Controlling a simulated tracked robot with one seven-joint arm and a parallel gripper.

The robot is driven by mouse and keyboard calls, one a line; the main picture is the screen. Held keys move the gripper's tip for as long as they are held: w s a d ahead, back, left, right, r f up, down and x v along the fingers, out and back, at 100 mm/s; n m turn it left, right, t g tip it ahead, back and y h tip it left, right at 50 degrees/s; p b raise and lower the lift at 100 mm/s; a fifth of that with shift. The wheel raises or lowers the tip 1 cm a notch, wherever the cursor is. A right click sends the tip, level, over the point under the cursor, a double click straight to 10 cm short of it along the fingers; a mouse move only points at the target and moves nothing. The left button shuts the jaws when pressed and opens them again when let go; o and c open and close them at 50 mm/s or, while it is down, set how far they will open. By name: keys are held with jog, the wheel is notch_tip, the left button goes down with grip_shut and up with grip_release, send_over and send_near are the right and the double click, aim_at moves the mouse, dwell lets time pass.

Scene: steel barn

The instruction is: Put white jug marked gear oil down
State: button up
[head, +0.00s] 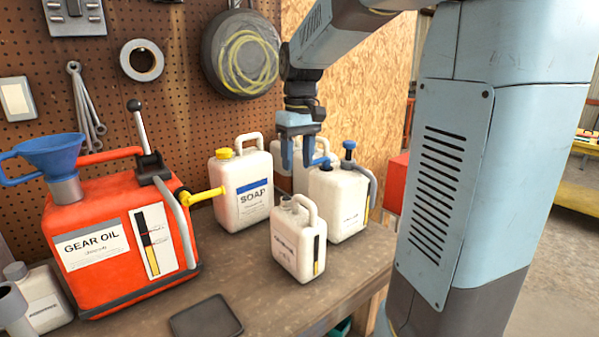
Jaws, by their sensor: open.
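A small white jug (287,251) stands upright on the workbench, with an open neck, a looped handle and a black-and-yellow strip. Its label is too small to read surely, so I cannot confirm that it says gear oil. My gripper (298,166) is open, fingers pointing down, above the small jug's handle in the picture and apart from it. Nothing is seen between the fingers. A large red container (105,210) at the left is clearly marked GEAR OIL and carries a blue funnel (45,155).
Close around stand a white SOAP jug (240,205), a white jug with a blue cap (338,200) and another white jug (281,153) partly hidden behind my gripper. A dark flat tray (206,318) lies at the front. Bare bench (225,265) shows left of the small jug.

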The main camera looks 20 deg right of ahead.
jog(key=shift+s+r, duration=0.25)
jog(key=shift+s, duration=0.05)
jog(key=s+f+m+t, duration=0.1)
jog(key=s+m+t, duration=0.2)
jog(key=s, duration=1.6)
jog(key=t, duration=0.2)
jog(key=shift+a+f+t, duration=0.25)
jog(key=shift+a+t, duration=0.05)
jog(key=shift+s, duration=0.1)
jog(key=shift+c, duration=0.7)
